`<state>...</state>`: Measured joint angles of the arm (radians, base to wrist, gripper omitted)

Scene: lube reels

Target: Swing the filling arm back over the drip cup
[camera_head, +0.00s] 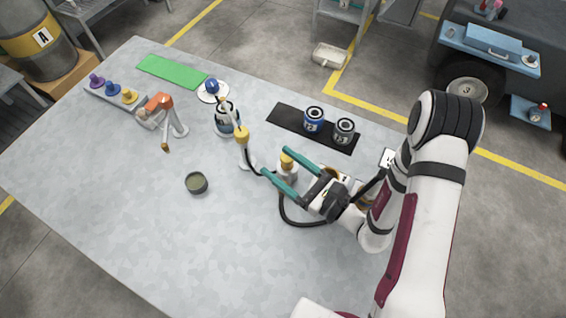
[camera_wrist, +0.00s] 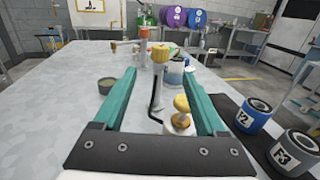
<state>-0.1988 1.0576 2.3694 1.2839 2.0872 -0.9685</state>
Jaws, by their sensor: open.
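The filling arm (camera_head: 242,138) looks to be the pale post with a yellow cap and a thin pale tube reaching up-left over a blue-and-white canister (camera_head: 226,119). The yellow cap also shows in the wrist view (camera_wrist: 160,52). A small dark round cup (camera_head: 197,183), likely the drip cup, sits left of the post with nothing over it; it also shows in the wrist view (camera_wrist: 107,85). My gripper (camera_head: 273,160) is open, its teal fingers pointing at the post from the right. A yellow-knobbed white fitting (camera_wrist: 181,115) stands between the fingers, nearer the right one; contact is unclear.
A blue can (camera_head: 314,120) and a grey can (camera_head: 344,132) stand on a black mat (camera_head: 288,121). An orange-and-white device (camera_head: 162,108), a coloured-knob rack (camera_head: 115,100) and a green mat (camera_head: 172,71) lie at upper left. The table (camera_head: 120,220) is clear at front left.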

